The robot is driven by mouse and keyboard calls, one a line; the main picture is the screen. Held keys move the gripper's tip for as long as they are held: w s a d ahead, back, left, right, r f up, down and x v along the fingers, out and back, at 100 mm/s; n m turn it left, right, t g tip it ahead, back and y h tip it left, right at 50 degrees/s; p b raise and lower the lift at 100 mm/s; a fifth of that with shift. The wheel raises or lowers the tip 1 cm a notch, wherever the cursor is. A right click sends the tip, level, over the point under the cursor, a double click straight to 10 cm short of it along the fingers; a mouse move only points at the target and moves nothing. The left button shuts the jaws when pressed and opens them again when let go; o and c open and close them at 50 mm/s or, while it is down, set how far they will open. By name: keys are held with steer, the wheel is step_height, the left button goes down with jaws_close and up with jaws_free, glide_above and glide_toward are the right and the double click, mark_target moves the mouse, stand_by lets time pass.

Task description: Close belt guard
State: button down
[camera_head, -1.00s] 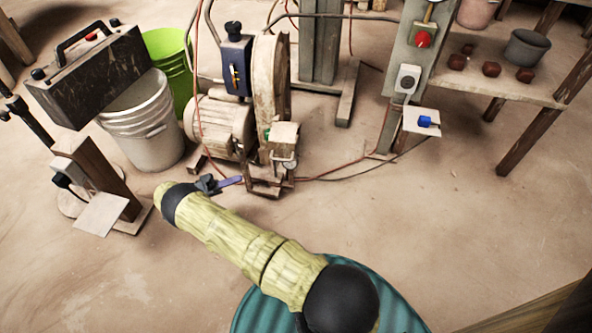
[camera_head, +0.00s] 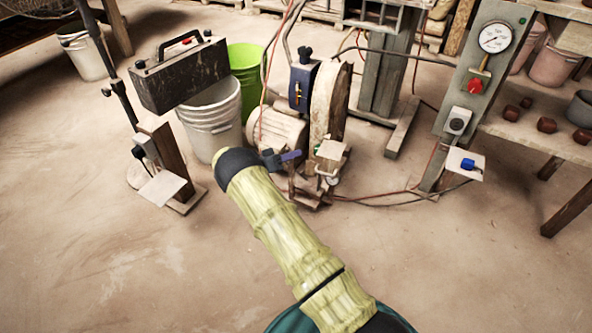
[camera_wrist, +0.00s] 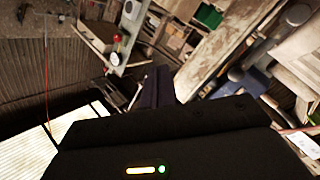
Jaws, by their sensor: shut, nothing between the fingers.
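A tall rounded worn beige housing (camera_head: 328,105) stands beside the motor (camera_head: 275,132) in the head view; it looks like the belt guard. I cannot tell whether it is open or closed. My gripper (camera_head: 292,156) shows as dark purple fingers past my black wrist joint, in front of the motor and left of the small box at the housing's foot. In the wrist view its shut fingers (camera_wrist: 156,86) show empty above the dark gripper body. They appear apart from the housing, though depth is hard to judge.
A small beige box (camera_head: 332,150) and pipes sit low before the housing. A white bucket (camera_head: 212,125), green bucket (camera_head: 246,75) and black case (camera_head: 180,75) stand left. A gauge post (camera_head: 480,85) and a shelf stand right. Cables cross the floor; the foreground floor is clear.

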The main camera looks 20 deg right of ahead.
steer(key=w+r+n+t+y+p, duration=0.25)
steer(key=r+t+y, duration=0.2)
steer(key=r, duration=0.45)
steer(key=w+r+n+t+y+p, duration=0.1)
steer(key=w+r+t+y+p, duration=0.3)
steer(key=r, duration=0.5)
steer(key=s+a+r+n+g+y+p, duration=0.1)
steer(key=s+a+r+n+y+p, duration=0.2)
steer(key=s+a+r+y, duration=0.35)
steer(key=s+r+g+y+p, duration=0.1)
steer(key=s+g, duration=0.3)
steer(key=s, duration=1.2)
steer(key=s+d+r+n+g+y+p, duration=0.1)
steer(key=s+r+g+y+p, duration=0.1)
steer(key=s, duration=1.4)
steer(key=shift+s+r+g+p, duration=0.3)
steer(key=shift+r+g+p, duration=0.45)
steer(key=shift+p, duration=0.5)
steer(key=shift+w+f+n, duration=0.1)
steer(key=shift+n, duration=0.15)
